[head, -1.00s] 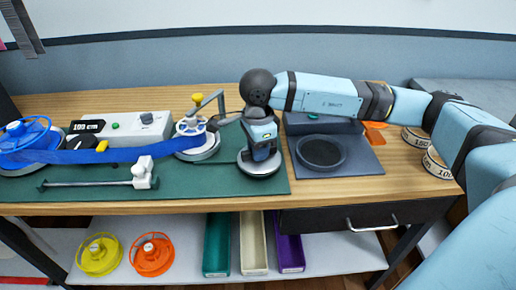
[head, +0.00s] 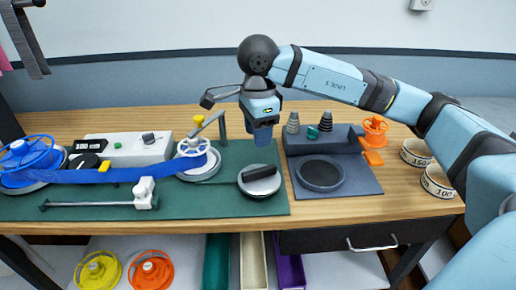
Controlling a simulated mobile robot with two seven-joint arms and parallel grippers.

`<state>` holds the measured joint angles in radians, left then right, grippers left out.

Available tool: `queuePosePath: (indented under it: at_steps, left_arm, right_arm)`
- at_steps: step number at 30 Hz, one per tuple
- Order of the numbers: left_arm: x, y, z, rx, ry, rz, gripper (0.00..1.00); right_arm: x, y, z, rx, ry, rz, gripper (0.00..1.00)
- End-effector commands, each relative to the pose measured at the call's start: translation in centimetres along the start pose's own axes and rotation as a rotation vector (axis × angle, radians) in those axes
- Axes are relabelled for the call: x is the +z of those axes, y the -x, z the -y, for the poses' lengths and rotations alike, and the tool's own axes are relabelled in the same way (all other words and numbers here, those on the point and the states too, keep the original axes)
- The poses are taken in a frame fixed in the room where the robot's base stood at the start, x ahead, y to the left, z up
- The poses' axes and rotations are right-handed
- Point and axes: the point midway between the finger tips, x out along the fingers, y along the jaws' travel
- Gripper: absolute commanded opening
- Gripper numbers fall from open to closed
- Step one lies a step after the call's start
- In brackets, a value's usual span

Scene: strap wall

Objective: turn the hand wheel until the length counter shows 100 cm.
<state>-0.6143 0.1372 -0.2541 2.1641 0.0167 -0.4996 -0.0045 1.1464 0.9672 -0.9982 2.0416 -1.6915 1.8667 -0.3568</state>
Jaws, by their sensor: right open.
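The length counter (head: 90,145) is a black display on the white box at the back left; its small digits appear to read 100 cm. The hand wheel (head: 193,147) is a white spoked wheel on a spool, with a yellow knob (head: 198,120) standing up beside it. A blue strap (head: 120,175) runs from the blue reel (head: 25,155) to this spool. My right gripper (head: 262,132) is open and points down, right of the hand wheel and apart from it. It is above and behind a round disc with a black handle (head: 260,181). My left gripper is out of view.
A grey station with a round black recess (head: 320,173) stands right of the green mat (head: 225,205). A grey rod with a white slider (head: 144,193) lies in front of the strap. Marked rings (head: 438,181) and an orange spool (head: 374,131) stand at the right.

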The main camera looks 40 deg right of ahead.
Motion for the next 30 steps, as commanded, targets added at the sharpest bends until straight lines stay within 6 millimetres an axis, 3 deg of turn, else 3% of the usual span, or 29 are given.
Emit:
queuePosePath:
  at_steps: [3, 7, 30]
  left_arm:
    - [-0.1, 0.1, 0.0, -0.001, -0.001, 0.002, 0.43]
    - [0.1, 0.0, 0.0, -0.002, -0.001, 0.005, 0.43]
    - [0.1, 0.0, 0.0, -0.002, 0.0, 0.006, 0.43]
  right_arm:
    - [0.1, 1.6, 0.0, -0.001, 0.0, 0.002, 0.43]
    - [0.0, 2.3, 0.0, 0.0, 0.0, 0.001, 0.43]
    - [0.0, 2.4, 0.0, 0.001, 0.0, 0.0, 0.43]
